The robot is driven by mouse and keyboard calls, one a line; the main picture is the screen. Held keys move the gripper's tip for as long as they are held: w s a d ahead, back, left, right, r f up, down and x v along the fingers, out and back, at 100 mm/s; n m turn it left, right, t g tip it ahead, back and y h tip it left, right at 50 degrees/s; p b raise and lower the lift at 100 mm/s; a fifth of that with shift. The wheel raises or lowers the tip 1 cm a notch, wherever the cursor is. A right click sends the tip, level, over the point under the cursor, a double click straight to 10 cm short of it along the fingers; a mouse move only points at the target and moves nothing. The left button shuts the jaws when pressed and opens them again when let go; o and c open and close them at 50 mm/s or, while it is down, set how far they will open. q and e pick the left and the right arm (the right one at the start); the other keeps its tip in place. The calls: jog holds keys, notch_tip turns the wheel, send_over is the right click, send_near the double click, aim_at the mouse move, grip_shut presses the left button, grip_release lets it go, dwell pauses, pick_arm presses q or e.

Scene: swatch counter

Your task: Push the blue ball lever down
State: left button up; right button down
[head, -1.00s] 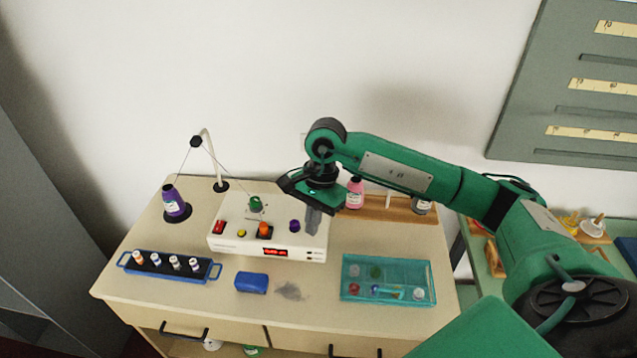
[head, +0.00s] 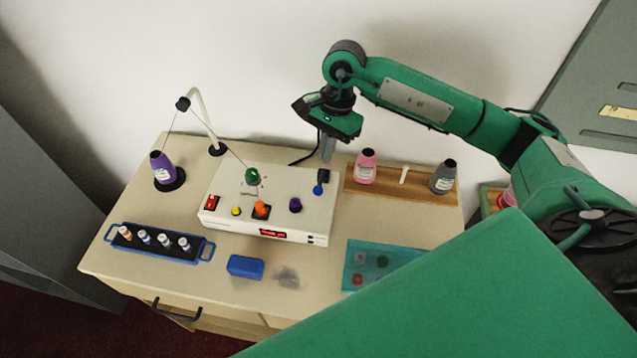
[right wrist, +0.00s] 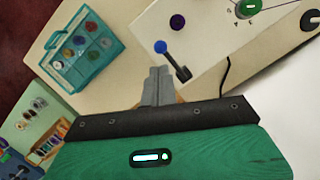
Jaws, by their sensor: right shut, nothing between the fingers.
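The blue ball lever (head: 318,189) is at the right end of the white control box (head: 222,215). Its blue ball is on a dark stem that rises from a dark base. In the right wrist view the blue ball (right wrist: 161,47) shows just beyond the fingertips, with its stem running down to the right. My right gripper (head: 326,158) is shut and empty, pointing down just behind the lever. In the right wrist view its closed fingers (right wrist: 157,72) appear close to the ball; I cannot tell whether they touch. My left gripper is out of view.
The box also bears an orange knob (head: 261,209), a purple knob (head: 295,205), a red switch (head: 212,203) and a green knob (head: 253,175). A wooden rack (head: 385,187) with bottles stands to the right. A blue block (head: 245,267) and a teal tray (head: 350,262) lie in front.

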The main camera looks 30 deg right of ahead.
jog(key=b, duration=0.1)
send_over(319, 187)
jog(key=d, duration=0.1)
jog(key=f, duration=0.5)
jog(key=shift+w+f, duration=0.2)
jog(key=shift+f, duration=0.05)
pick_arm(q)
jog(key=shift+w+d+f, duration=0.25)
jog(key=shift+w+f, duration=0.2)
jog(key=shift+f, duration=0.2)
pick_arm(e)
jog(key=shift+a+f, duration=0.15)
jog(key=shift+f, duration=0.55)
